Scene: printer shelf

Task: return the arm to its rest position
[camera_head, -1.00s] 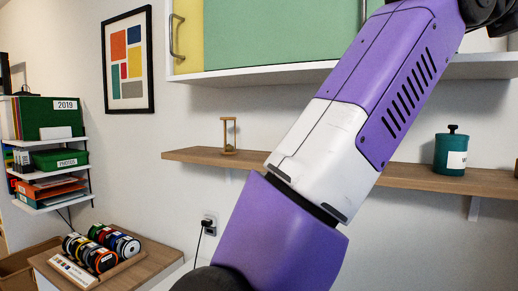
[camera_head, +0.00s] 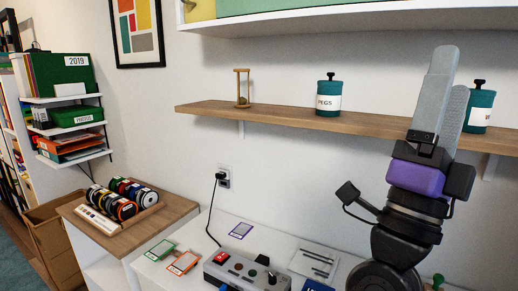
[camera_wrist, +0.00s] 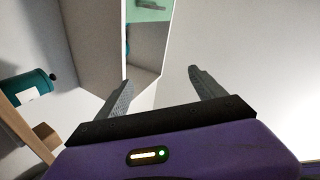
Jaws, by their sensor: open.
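My gripper (camera_head: 453,105) points upward at the right of the head view, in front of the wooden shelf. It overlaps part of a teal canister there. In the wrist view my gripper (camera_wrist: 160,88) has its two grey fingers spread apart with nothing between them. Beyond the fingers are a pale wall and the underside of a white cabinet (camera_wrist: 95,40). My arm's purple and dark wrist section shows below the fingers.
The wooden shelf (camera_head: 290,117) holds an hourglass (camera_head: 242,88), a PEGS canister (camera_head: 328,95) and another teal canister (camera_head: 481,108). Below are a control box (camera_head: 245,272), cards and a spool rack (camera_head: 120,202). A wall cabinet (camera_head: 300,18) hangs above.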

